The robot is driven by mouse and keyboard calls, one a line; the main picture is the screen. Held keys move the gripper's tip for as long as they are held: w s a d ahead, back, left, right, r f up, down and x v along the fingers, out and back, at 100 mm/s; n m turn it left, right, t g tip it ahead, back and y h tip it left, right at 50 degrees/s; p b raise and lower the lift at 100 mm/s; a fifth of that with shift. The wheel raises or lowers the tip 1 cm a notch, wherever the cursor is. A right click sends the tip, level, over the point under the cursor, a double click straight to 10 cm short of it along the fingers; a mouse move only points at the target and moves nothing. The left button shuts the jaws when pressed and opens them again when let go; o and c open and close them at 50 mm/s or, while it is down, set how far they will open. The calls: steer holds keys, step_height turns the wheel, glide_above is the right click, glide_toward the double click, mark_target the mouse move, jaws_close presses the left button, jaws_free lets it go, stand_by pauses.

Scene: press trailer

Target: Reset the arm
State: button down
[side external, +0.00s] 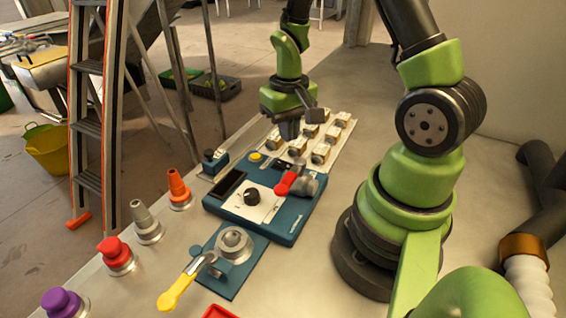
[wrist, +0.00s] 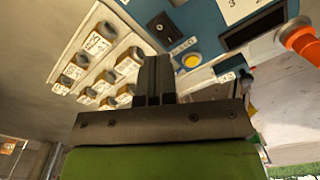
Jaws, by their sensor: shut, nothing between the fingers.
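My gripper (side external: 289,132) points down above the far end of the blue control panel (side external: 290,222), by the pale board (side external: 343,146) of blocks. In the wrist view, its two dark fingers (wrist: 157,62) are together with nothing between them. The panel carries a black knob (side external: 252,196), a red-handled lever (side external: 287,183) and a yellow button (side external: 255,157). The yellow button also shows in the wrist view (wrist: 191,62), to the right of the fingers. I cannot tell the exact height of the fingertips above the surface.
Several labelled blocks (wrist: 97,45) stand on the pale board. A yellow-handled lever (side external: 180,287) is mounted in front of the panel. Purple (side external: 62,302), red (side external: 115,251), grey (side external: 146,223) and orange (side external: 178,187) pieces line the left table edge. A ladder (side external: 88,125) stands beyond.

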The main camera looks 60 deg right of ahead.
steer(key=s+a+r+n+t+y, duration=0.1)
steer(key=s+a+r+t, duration=0.2)
steer(key=a+r, duration=0.3)
steer(key=s+a+r+n+t+y, duration=0.1)
steer(key=s+a+r+t, duration=0.3)
steer(key=r, duration=1)
steer(key=shift+s+a+r, duration=0.3)
steer(key=shift+s+a, duration=0.75)
steer(key=shift+a, duration=0.2)
